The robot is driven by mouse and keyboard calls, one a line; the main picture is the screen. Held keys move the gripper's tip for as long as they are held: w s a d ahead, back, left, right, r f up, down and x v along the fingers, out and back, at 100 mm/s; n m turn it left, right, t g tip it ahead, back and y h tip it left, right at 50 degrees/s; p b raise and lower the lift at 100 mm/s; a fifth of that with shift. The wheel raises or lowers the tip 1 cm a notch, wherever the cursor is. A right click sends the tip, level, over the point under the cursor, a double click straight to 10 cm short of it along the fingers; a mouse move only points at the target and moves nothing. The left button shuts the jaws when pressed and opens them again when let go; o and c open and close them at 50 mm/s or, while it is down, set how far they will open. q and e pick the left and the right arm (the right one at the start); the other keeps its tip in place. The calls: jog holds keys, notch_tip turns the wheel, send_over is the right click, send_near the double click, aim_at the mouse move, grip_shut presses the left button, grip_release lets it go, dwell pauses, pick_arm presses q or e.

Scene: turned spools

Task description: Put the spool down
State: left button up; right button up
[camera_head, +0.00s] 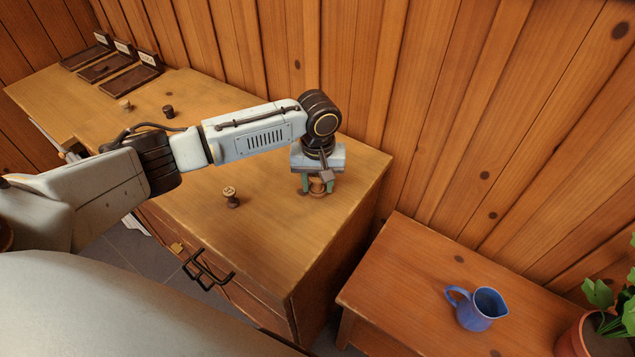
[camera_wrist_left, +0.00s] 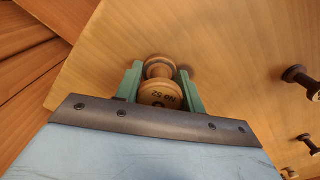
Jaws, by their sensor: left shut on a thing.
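My left gripper (camera_head: 317,186) points down near the right end of the wooden cabinet top (camera_head: 265,225). Its green fingers are shut on a light wooden spool (camera_head: 318,188). In the left wrist view the gripper (camera_wrist_left: 162,88) has a finger on each side of the spool (camera_wrist_left: 160,92), whose end face reads "No 52". The spool is upright at or close above the top; I cannot tell whether it touches. Another spool (camera_head: 231,196), dark with a pale marked end, stands to the left on the same top. My right gripper is not in view.
A pale spool (camera_head: 126,105) and a dark spool (camera_head: 168,111) stand farther left. Several labelled dark trays (camera_head: 131,80) lie at the far left end. A lower table (camera_head: 400,270) with a blue jug (camera_head: 481,309) and a potted plant (camera_head: 605,325) is at right. A plank wall rises behind.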

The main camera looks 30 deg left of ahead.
pick_arm(q)
jog(key=shift+f, duration=0.1)
jog(key=o, duration=1)
jog(key=shift+c, duration=0.2)
notch_tip(320, 180, up, 12)
jog(key=shift+r+p, duration=0.15)
jog(key=shift+p, duration=0.95)
